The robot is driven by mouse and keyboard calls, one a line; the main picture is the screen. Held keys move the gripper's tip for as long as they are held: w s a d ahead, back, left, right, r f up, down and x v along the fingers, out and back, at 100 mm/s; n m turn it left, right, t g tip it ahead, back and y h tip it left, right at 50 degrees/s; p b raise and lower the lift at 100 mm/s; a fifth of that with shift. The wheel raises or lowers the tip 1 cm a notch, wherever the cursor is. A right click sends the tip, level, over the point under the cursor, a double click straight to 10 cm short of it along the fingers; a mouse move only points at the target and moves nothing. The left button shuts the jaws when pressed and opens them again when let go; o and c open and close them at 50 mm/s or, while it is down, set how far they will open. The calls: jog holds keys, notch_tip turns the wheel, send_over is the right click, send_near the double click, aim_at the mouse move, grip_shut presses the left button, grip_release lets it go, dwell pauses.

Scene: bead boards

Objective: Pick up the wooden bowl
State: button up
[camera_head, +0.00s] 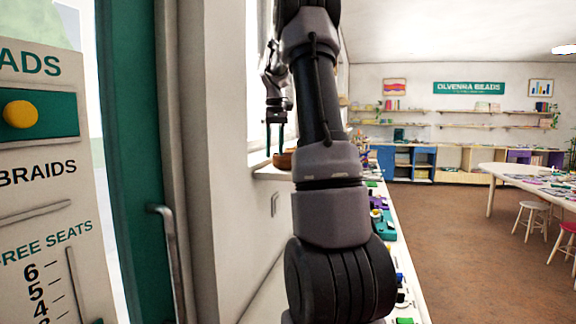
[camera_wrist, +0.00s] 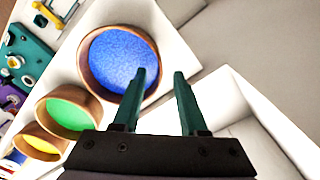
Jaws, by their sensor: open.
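Three wooden bowls show in the wrist view. The nearest to my gripper (camera_wrist: 160,73) is the wooden bowl with blue contents (camera_wrist: 83,66). A smaller-looking wooden bowl with green contents (camera_wrist: 88,101) and one with yellow contents (camera_wrist: 17,139) sit to the lower left. My gripper is open and empty. Its left fingertip overlaps the right edge of the blue-filled bowl in the picture; I cannot tell whether they touch. In the head view my gripper (camera_head: 275,150) points down just above a brown bowl (camera_head: 284,160) on the sill; my arm hides part of that area.
The bowls stand on a white ledge (camera_wrist: 183,13). A teal bead board (camera_wrist: 32,47) lies at upper left in the wrist view. In the head view, a wall and teal door frame (camera_head: 130,150) stand left; open floor (camera_head: 455,240) and a table (camera_head: 500,172) lie right.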

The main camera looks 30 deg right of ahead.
aim_at(274, 157)
jog(key=shift+f, duration=1.5)
grip_shut()
